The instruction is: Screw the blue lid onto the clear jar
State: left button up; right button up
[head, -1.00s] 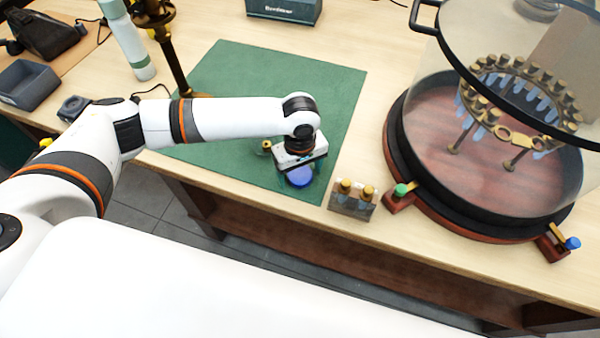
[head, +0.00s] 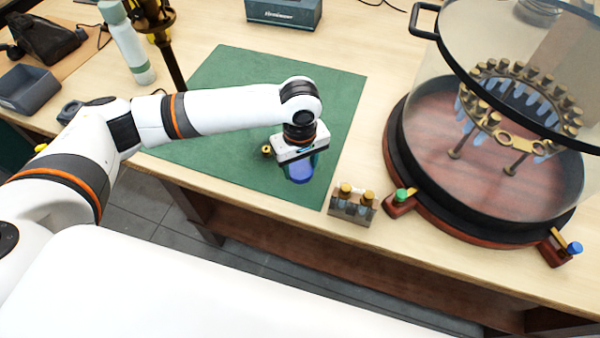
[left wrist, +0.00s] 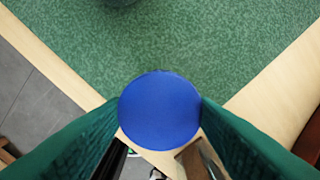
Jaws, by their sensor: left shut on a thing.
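The blue lid (head: 299,173) is held under my left gripper (head: 300,168), near the front right part of the green mat. In the left wrist view the lid (left wrist: 160,110) is a round blue disc between my two green fingers (left wrist: 160,118), which touch it on both sides. I cannot make out the clear jar; the lid and hand may hide it, and I cannot tell whether the lid touches anything below. My right gripper is not in view.
The green mat (head: 225,105) lies on the wooden table. A small brass piece (head: 267,150) is left of the hand. A block with brass-topped pieces (head: 351,203) stands at the table's front edge. A large glass dome on a dark round base (head: 395,150) fills the right side.

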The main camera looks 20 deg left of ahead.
aim_at(300, 168)
pick_arm(q)
notch_tip(300, 168, up, 6)
jog(key=shift+f, duration=0.2)
